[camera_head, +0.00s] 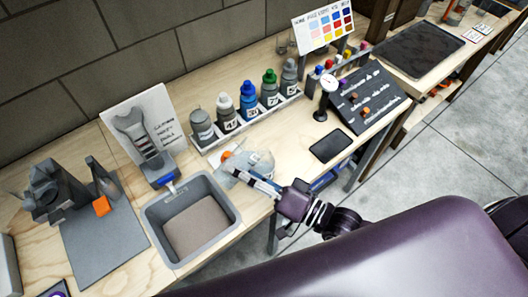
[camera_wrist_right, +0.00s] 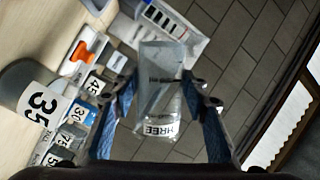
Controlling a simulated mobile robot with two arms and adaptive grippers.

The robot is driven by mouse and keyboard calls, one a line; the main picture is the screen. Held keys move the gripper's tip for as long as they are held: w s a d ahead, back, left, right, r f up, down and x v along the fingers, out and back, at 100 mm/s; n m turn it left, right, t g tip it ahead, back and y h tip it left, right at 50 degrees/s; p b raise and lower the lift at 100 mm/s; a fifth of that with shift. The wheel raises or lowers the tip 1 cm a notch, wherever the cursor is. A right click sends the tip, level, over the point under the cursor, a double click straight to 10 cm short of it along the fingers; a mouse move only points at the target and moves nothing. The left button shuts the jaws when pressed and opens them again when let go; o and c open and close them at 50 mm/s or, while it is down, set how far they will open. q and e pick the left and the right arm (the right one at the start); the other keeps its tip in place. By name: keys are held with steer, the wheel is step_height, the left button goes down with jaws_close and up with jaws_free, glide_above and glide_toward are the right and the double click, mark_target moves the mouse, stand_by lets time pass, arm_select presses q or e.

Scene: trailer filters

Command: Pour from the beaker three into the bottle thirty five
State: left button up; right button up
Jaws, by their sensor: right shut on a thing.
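My right gripper (camera_head: 238,174) is over the bench between the grey sink and the bottle rack. In the right wrist view its blue-grey fingers (camera_wrist_right: 160,98) are shut on a clear beaker (camera_wrist_right: 163,72). The beaker's white label ends in "HREE". In the head view the beaker is hard to make out against the bench. Bottle thirty five (camera_wrist_right: 36,104) is a grey bottle with a large "35" label at the left of the wrist view, apart from the beaker. I cannot read which rack bottle it is in the head view. My left gripper is not in view.
A white rack (camera_head: 245,122) holds several bottles with grey, white, blue and green caps. The grey sink (camera_head: 232,218) is at the bench's front edge. A black flat device (camera_head: 331,146), a dial gauge (camera_head: 327,85) and a dark sloped board (camera_head: 368,97) stand to the right.

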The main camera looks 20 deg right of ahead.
steer(key=shift+r+m+b, duration=0.6)
steer(key=shift+m+b, duration=0.2)
stand_by(1.6)
